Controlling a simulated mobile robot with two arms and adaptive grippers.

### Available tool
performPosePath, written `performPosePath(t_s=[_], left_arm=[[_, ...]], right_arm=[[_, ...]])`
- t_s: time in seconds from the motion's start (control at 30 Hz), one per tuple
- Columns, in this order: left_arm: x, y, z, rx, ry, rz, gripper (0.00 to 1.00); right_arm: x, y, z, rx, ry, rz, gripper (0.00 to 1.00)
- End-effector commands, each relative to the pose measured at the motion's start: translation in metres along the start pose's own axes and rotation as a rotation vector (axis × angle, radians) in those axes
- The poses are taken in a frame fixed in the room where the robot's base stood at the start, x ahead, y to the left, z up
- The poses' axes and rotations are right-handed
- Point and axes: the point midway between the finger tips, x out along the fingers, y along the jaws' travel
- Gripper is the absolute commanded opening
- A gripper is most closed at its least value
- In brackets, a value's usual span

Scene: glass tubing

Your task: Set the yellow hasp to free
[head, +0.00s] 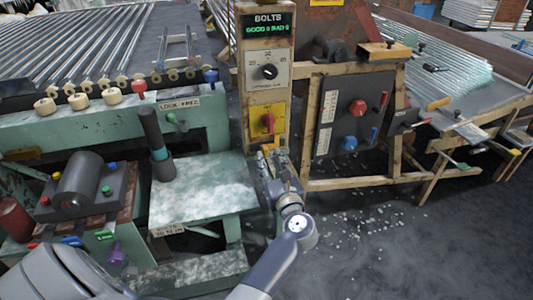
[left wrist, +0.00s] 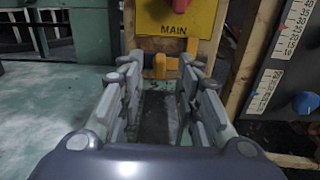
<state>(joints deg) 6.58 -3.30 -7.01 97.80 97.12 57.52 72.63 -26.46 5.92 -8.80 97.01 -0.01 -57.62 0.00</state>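The yellow hasp (left wrist: 160,66) shows in the left wrist view as a small orange-yellow piece just below the yellow MAIN panel (left wrist: 178,22). My left gripper (head: 270,156) is at the post, just below the panel. In the left wrist view its fingers (left wrist: 160,72) are open and apart, with the hasp seen between their tips. I cannot tell whether they touch it. My right gripper is not in view.
A green bench top (head: 205,190) lies left of the gripper. A wooden-framed panel (head: 338,115) with red and blue knobs stands close on the right. Above the switch is a dial plate (head: 265,72) under a BOLTS display (head: 268,28). Glass bits litter the floor.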

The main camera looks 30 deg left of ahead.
Motion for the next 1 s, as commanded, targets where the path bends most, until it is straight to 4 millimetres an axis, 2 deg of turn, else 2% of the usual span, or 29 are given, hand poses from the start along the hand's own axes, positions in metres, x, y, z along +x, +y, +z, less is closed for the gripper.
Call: performPosePath(t_s=[0.1,0.23,0.4,0.63,0.8,1.0], left_arm=[[0.021,0.000,0.001,0.003,-0.003,0.001,0.32],[0.036,0.000,0.000,0.004,-0.002,0.000,0.32],[0.044,0.000,0.000,0.002,0.000,0.000,0.32],[0.044,0.000,-0.001,0.003,0.000,-0.001,0.32],[0.044,0.000,-0.001,0.003,0.000,-0.001,0.00],[0.044,0.001,-0.001,0.003,0.000,-0.001,0.00]], right_arm=[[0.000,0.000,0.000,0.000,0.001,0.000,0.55],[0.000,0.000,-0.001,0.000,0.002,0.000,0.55],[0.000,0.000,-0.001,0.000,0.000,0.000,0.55],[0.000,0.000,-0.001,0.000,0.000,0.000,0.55],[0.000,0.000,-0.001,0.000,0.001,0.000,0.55],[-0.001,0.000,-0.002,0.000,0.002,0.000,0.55]])
